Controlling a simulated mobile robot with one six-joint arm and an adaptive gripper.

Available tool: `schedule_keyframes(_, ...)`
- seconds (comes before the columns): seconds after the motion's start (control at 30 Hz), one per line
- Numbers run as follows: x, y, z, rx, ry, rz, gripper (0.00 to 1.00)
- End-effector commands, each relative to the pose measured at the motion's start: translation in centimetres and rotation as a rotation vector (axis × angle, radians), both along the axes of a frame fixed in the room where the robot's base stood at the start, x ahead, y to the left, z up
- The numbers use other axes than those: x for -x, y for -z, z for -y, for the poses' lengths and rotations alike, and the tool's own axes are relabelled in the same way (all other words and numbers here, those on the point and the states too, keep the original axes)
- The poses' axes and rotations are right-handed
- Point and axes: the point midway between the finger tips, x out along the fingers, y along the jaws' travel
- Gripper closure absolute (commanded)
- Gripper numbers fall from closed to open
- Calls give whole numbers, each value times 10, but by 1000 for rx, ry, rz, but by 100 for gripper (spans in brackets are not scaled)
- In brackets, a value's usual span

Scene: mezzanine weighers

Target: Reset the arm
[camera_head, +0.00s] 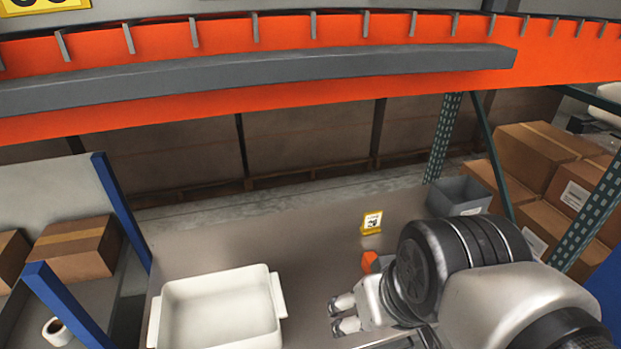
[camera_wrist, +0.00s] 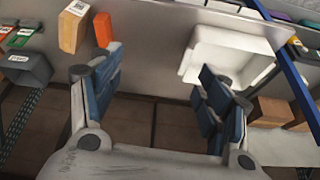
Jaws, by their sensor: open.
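My gripper (camera_head: 344,315) is in the lower middle of the head view, to the right of the white tub (camera_head: 215,315). In the wrist view my gripper (camera_wrist: 160,92) has its two blue-padded fingers wide apart with nothing between them. My arm reaches in from the right and hides part of the table behind it. An orange block (camera_head: 369,262) shows just beyond the gripper, partly covered by my arm. It also shows in the wrist view (camera_wrist: 102,30), beside a tan box (camera_wrist: 73,32) with a label.
A yellow labelled item (camera_head: 372,223) stands on the grey table (camera_head: 290,235). A grey bin (camera_head: 460,196) is at the back right, near the rack post and cartons (camera_head: 540,155). Blue posts (camera_head: 120,210) stand left. An orange beam (camera_head: 290,40) crosses above. The table's middle is clear.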

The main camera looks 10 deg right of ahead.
Motion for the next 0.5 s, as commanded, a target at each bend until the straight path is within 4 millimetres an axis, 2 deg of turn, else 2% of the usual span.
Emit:
schedule_keyframes(0.03,12,-1,-4,6,-9,7,30)
schedule_keyframes(0.17,28,0,-6,14,-9,7,30)
schedule_keyframes(0.5,31,1,-6,15,-7,6,30)
